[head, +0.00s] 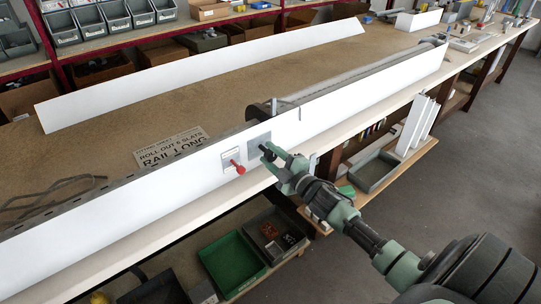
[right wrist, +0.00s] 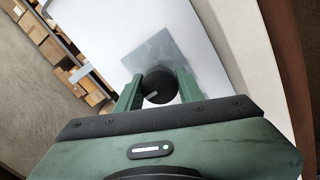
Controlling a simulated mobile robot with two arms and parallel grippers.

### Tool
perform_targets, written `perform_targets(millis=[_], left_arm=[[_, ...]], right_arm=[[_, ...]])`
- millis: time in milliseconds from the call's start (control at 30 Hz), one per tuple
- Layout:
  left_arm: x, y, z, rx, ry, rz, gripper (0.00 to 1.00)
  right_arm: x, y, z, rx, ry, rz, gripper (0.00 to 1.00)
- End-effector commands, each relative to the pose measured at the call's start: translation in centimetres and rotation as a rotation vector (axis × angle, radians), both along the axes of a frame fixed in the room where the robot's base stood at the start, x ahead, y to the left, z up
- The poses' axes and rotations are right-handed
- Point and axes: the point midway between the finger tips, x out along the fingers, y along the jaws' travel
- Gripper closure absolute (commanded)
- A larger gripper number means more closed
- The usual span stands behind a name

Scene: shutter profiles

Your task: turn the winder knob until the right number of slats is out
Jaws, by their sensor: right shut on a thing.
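My right gripper (head: 272,153) reaches the front of the long white housing (head: 110,227) from the right. In the right wrist view its two fingers (right wrist: 157,88) are shut on the round black winder knob (right wrist: 160,82), which has a pale mark and sits before a grey plate (right wrist: 148,57). The plate also shows in the head view (head: 257,139). A sign (head: 172,148) behind the housing reads "ROLL OUT 6 SLATS" and "RAIL LONG". A dark curved part (head: 257,113) stands behind the housing; I cannot count any slats. My left gripper is not in view.
A red knob (head: 239,168) on a white plate sits left of my gripper. Below the bench edge are a green bin (head: 232,262) and upright white pieces (head: 416,126). Grey bins line the back shelf.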

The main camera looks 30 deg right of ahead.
Motion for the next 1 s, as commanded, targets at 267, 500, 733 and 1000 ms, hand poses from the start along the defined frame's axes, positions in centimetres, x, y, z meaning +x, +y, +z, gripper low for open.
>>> perform_targets(millis=[267,500,733,1000], left_arm=[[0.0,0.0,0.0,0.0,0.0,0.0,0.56],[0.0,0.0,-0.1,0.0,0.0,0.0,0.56],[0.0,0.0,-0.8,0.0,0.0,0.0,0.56],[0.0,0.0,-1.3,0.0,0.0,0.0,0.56]], right_arm=[[0.0,0.0,-0.2,-0.001,0.003,0.001,0.42],[-0.5,0.0,-0.2,0.0,0.002,0.001,0.42],[-3.9,-0.2,-0.4,0.0,0.004,0.001,0.42],[-7.3,-0.5,-0.3,0.0,0.004,0.001,0.42]])
